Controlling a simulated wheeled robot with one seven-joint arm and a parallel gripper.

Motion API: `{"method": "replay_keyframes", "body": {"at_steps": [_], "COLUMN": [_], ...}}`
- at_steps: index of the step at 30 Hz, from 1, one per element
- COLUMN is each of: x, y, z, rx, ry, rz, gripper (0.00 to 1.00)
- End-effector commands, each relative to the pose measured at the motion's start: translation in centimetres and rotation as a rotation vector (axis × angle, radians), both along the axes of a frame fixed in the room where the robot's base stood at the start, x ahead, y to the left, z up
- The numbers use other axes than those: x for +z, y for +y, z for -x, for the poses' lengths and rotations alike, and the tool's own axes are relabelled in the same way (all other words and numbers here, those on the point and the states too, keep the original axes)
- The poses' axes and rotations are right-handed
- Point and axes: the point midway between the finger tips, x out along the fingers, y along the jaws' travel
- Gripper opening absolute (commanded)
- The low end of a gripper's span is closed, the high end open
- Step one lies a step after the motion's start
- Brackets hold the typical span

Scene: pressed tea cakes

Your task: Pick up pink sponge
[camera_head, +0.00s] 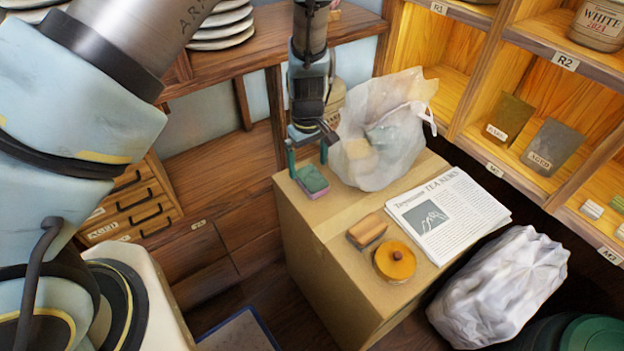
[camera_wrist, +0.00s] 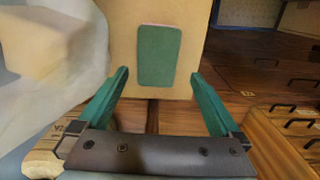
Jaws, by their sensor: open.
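The pink sponge (camera_head: 315,192) lies at the far left corner of a cardboard box top. Its green upper layer (camera_head: 312,178) covers most of it, and the pink shows along its lower edge. In the wrist view the sponge (camera_wrist: 159,56) is a green rectangle with a thin pink rim at the top. My gripper (camera_head: 308,166) is above that corner, its green fingers apart. In the wrist view my gripper (camera_wrist: 160,82) is open and empty, with the sponge ahead between the fingertips' lines. I cannot tell whether a finger touches it.
A translucent plastic bag (camera_head: 385,125) stands on the cardboard box (camera_head: 330,255) close right of my gripper. A newspaper (camera_head: 448,215), a wooden brush-like block (camera_head: 367,231) and a round orange lidded item (camera_head: 395,262) lie nearer. Shelves (camera_head: 545,85) rise at right.

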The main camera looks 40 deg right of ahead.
Motion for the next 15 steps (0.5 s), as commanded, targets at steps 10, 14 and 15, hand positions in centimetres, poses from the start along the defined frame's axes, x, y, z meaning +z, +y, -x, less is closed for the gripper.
{"method": "replay_keyframes", "body": {"at_steps": [10, 14, 15], "x": [-3.8, -5.0, -5.1], "y": [-0.4, -0.4, -0.4], "z": [1.0, 1.0, 1.0], "rx": [0.000, 0.001, 0.000], "ry": [0.002, 0.001, 0.000], "rz": [-0.002, 0.000, 0.000], "gripper": [1.00, 1.00, 1.00]}}
